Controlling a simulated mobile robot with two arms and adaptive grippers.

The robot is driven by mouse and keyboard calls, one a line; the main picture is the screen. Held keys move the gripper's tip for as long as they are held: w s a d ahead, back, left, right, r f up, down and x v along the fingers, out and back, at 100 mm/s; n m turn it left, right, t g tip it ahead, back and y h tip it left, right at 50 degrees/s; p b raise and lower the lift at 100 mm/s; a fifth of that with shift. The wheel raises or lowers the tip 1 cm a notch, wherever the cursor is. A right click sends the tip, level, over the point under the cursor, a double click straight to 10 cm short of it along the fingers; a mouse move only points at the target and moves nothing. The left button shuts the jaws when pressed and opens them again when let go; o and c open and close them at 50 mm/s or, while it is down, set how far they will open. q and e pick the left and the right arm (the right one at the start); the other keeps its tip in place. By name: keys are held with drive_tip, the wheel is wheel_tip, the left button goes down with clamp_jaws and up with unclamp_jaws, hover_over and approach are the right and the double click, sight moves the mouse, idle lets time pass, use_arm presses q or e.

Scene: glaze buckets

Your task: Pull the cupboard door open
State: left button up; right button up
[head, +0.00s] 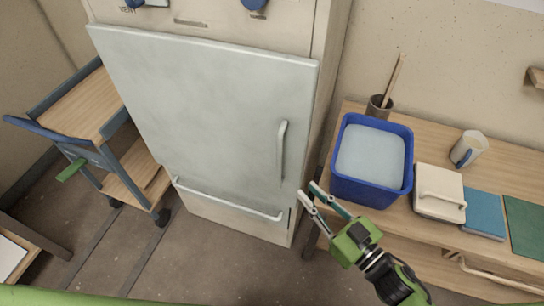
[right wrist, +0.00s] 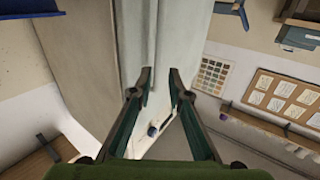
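The cupboard door (head: 205,100) is a large pale grey-green panel that looks shut against the cupboard front. Its upright bar handle (head: 282,150) is near the right edge. My right gripper (head: 311,197) is open and empty, low and to the right of the handle, apart from it, in front of the cupboard's lower right corner. In the right wrist view its two fingers (right wrist: 160,88) are spread, with a pale upright surface beyond them. I cannot clearly pick out the handle there. My left gripper is not in view.
A drawer with a long bar handle (head: 228,203) is below the door. A shelf cart (head: 105,140) stands left. Floor in front is clear.

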sight(281, 162)
drive_tip(key=p+x, duration=0.2)
drive_tip(key=x, duration=1)
drive_tip(key=shift+d, duration=0.1)
drive_tip(key=shift+w+a, duration=0.45)
drive_tip(key=shift+w, duration=0.05)
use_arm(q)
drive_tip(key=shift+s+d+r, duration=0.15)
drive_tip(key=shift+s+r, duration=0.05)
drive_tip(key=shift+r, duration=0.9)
use_arm(e)
clamp_jaws()
